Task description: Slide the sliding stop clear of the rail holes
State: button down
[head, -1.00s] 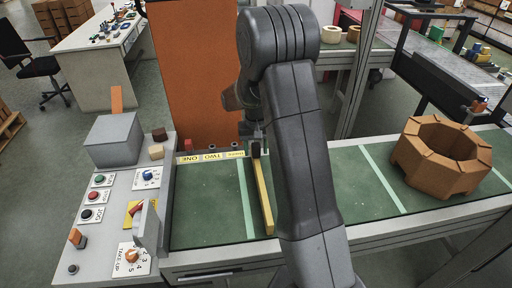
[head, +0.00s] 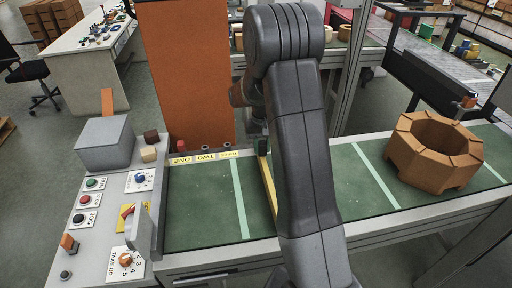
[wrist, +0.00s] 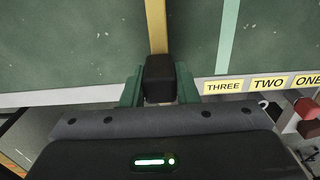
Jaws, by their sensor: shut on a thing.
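The sliding stop is a yellow bar (wrist: 157,24) with a black end block (wrist: 160,72). In the wrist view my gripper (wrist: 160,84) has its green fingers on both sides of the block, shut on it. In the head view the yellow bar (head: 267,184) lies across the green belt, partly hidden by my arm; the gripper is hidden there. The rail carries yellow labels ONE (head: 180,161), TWO (head: 206,156) and THREE (head: 229,154), and the stop is to their right, past THREE. In the wrist view the label THREE (wrist: 223,87) is right of the block, with a gap. The rail holes cannot be made out clearly.
A brown octagonal ring (head: 436,150) stands on the belt at right. A control panel (head: 110,205) with buttons and knobs is at left, with a grey box (head: 104,144) on it. An orange panel (head: 185,75) stands behind the rail. The belt right of the stop is bare up to the ring.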

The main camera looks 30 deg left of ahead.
jog(key=c, duration=1.1)
grip_release()
jog(key=shift+a, duration=0.1)
notch_tip(320, 180, up, 14)
jog(key=shift+f+b, duration=0.1)
jog(key=shift+b, duration=0.7)
notch_tip(320, 180, down, 13)
jog(key=shift+s+f+p, duration=0.1)
jog(key=shift+f+p, duration=0.1)
jog(key=shift+p, duration=0.65)
jog(key=shift+f, duration=0.25)
jog(key=shift+s+a, duration=0.25)
jog(key=shift+a, duration=0.1)
jog(key=shift+r, duration=0.1)
